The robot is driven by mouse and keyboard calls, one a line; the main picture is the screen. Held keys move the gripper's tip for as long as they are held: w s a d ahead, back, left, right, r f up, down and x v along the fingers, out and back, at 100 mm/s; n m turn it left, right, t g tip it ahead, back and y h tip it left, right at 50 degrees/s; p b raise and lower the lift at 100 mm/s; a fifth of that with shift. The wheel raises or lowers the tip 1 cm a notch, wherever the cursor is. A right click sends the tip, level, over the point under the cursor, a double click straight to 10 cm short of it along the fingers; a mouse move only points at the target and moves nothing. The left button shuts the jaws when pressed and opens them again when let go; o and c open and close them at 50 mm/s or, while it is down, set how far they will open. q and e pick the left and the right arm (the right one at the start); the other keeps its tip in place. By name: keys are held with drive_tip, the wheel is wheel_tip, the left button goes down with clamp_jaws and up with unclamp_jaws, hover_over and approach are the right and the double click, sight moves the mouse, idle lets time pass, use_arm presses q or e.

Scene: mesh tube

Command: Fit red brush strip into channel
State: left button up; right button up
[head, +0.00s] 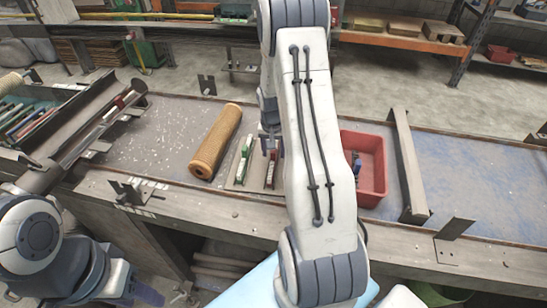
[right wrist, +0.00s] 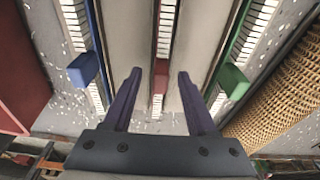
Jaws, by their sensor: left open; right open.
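The red brush strip (head: 271,172) lies on a grey plate on the bench, partly hidden by my right arm in the head view. In the right wrist view the red brush strip (right wrist: 161,76) has white bristles and lies between my finger lines. My right gripper (right wrist: 158,85) is open and empty above it, one finger on each side; it also shows in the head view (head: 270,143). A long dark rail (head: 88,118), which looks like the channel, slants at the left with a small red piece on it. My left gripper (head: 148,294) is at the bottom left edge, barely visible.
A green brush strip (head: 245,152) lies left of the red one, beside a tan mesh tube (head: 216,140). A blue strip (right wrist: 83,70) lies on the other side. A red bin (head: 372,160) stands to the right.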

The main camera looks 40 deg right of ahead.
drive_tip(key=shift+f, duration=0.4)
clamp_jaws()
drive_tip(key=shift+w+r, duration=0.1)
